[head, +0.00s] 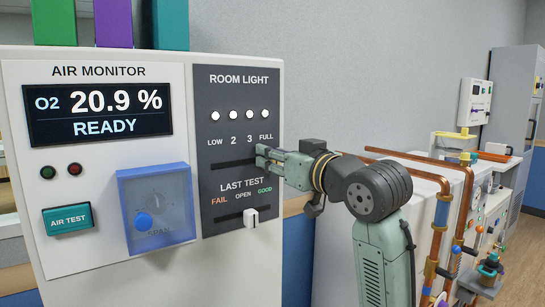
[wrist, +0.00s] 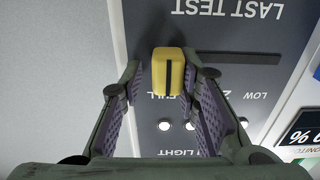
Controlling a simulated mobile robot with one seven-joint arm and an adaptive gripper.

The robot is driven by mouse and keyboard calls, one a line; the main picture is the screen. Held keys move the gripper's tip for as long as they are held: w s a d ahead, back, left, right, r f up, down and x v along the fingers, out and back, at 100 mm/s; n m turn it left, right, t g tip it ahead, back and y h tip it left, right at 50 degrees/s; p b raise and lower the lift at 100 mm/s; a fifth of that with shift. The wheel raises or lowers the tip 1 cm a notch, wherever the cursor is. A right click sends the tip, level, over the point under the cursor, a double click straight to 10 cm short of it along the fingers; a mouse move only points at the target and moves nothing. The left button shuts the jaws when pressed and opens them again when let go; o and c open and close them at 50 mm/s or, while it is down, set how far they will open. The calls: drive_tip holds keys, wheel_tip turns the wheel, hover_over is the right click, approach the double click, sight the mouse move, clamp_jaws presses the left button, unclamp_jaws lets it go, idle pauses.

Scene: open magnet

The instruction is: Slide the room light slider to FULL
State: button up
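The yellow room light slider knob (wrist: 168,72) shows in the wrist view, which is upside down. It sits at the FULL end of its dark slot (wrist: 238,57), with the LOW label at the other end. My gripper (wrist: 164,68) has one finger on each side of the knob. The right finger in that view is very close to the knob or touching it; a gap shows at the left finger. In the head view my gripper (head: 262,156) is at the right end of the ROOM LIGHT slot (head: 232,164) and hides the knob. Several round lights (head: 249,115) above the labels look white.
Below is the LAST TEST slider with a white knob (head: 250,217), near its GOOD end. The AIR MONITOR display (head: 98,113), a blue SPAN cover (head: 157,208) and a green AIR TEST button (head: 68,218) are to the left. Copper pipes (head: 445,215) stand at right.

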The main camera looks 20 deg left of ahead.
drive_tip(key=shift+o, duration=1.2)
drive_tip(key=v, duration=1.2)
drive_tip(key=shift+s, duration=0.1)
